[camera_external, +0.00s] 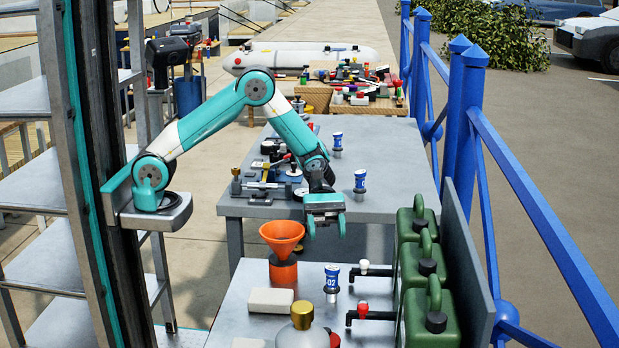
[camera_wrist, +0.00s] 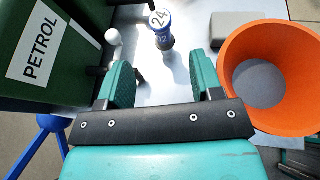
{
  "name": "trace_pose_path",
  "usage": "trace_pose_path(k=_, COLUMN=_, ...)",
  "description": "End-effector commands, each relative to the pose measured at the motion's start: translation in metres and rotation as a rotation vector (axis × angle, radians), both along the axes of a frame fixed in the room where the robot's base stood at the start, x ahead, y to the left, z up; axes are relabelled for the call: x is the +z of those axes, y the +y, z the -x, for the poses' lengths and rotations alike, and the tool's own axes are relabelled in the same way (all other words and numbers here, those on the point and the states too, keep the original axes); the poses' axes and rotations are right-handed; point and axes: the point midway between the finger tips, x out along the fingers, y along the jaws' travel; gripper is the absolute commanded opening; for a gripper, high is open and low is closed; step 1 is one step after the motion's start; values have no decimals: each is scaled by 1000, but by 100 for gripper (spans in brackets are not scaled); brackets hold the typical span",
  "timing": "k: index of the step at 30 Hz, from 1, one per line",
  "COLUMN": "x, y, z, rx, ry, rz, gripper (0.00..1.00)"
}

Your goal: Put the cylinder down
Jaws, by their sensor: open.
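A blue and white cylinder (camera_external: 332,280) with a number on it stands upright on the near grey table (camera_external: 240,305), to the right of an orange funnel. It also shows in the wrist view, where the cylinder (camera_wrist: 163,30) stands beyond my fingertips, in line with the gap between them. My gripper (camera_external: 325,225) is above the far edge of the near table, apart from the cylinder. Its two teal fingers (camera_wrist: 163,80) are open with nothing between them. Two similar cylinders stand on the far table, one nearer (camera_external: 360,182) and one farther (camera_external: 337,143).
The orange funnel (camera_external: 282,236) is close on the right in the wrist view. Green petrol cans (camera_external: 432,312) line the right side, with taps (camera_external: 366,311) beside them. A pale block (camera_external: 271,300) and a bottle (camera_external: 302,330) stand on the near table. Blue railings (camera_external: 540,220) are farther right.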

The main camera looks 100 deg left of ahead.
Motion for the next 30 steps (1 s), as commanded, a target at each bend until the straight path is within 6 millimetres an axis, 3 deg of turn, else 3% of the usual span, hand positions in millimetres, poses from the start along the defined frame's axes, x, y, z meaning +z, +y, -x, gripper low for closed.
trace_pose_path(k=4, x=4, y=13, z=3, rx=-15, ry=-63, rz=-79, gripper=60)
trace_pose_path(k=7, x=6, y=33, z=10, rx=-57, ry=-189, rz=-249, gripper=60)
trace_pose_path(k=11, x=14, y=88, z=35, rx=-196, ry=-395, rz=-622, gripper=60)
trace_pose_path(k=14, x=26, y=149, z=77, rx=-387, ry=-497, rz=-950, gripper=60)
trace_pose_path(k=18, x=52, y=229, z=158, rx=-698, ry=-487, rz=-1289, gripper=60)
trace_pose_path(k=21, x=69, y=268, z=218, rx=-890, ry=-414, rz=-1413, gripper=60)
trace_pose_path(k=25, x=83, y=295, z=275, rx=-1048, ry=-323, rz=-1467, gripper=60)
trace_pose_path(k=27, x=86, y=301, z=291, rx=-1094, ry=-295, rz=-1472, gripper=60)
trace_pose_path(k=30, x=88, y=304, z=301, rx=-1121, ry=-278, rz=-1473, gripper=60)
